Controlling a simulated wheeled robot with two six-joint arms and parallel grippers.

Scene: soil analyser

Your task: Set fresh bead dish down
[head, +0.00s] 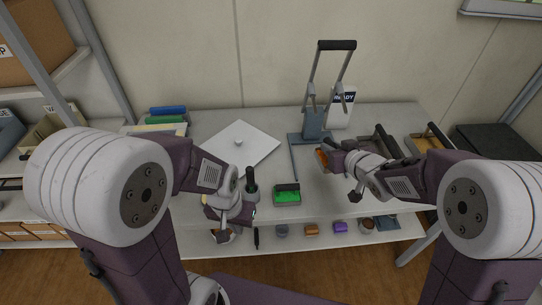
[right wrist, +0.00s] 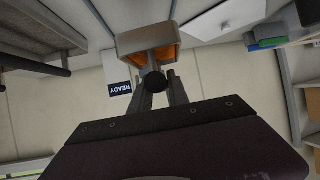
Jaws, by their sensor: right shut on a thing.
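My right gripper (head: 332,160) is shut on a small dish with a dark round knob and orange contents (head: 321,158), held up right of the tabletop's middle. In the right wrist view the dish (right wrist: 145,42) shows a pale wall, an orange inside and the dark knob between the fingers. Whether it touches anything below is not clear. A similar dish with green contents (head: 287,197) and a dark handle stands at the table's front edge. My left gripper (head: 228,212) is left of it, beside a dark upright handle (head: 251,182); its fingers are hard to make out.
A press with a tall lever (head: 316,122) stands at the back, with a white READY box (head: 342,108) beside it. A white plate with a knob (head: 240,150) lies left of centre. Handled trays (head: 385,142) stand at the right. Several small coloured items sit on the lower shelf.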

